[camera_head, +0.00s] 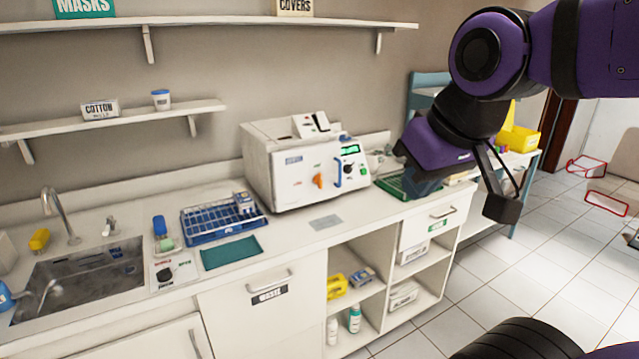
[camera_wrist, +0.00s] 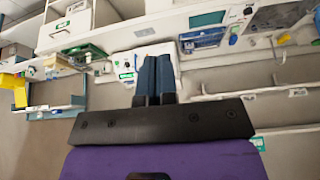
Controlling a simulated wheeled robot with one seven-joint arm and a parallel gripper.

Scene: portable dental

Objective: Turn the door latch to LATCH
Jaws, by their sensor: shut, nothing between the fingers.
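The door latch (camera_head: 318,181) is a small orange-red handle on the front of the white sterilizer box (camera_head: 283,180) on the counter. It stands nearly upright with a slight tilt. A blue bar handle (camera_head: 338,173) and a control panel with a green display (camera_head: 350,150) are to its right. In the wrist view my gripper (camera_wrist: 155,58) shows two dark blue fingers together and empty. The sterilizer's green display (camera_wrist: 125,77) is beside them; I cannot make out the latch there.
A blue rack (camera_head: 215,223), a teal mat (camera_head: 231,252) and a grey plate (camera_head: 325,222) lie on the counter. The green tray (camera_head: 392,185) stands right of the sterilizer. The sink (camera_head: 85,275) is at the left. The counter directly before the sterilizer is mostly clear.

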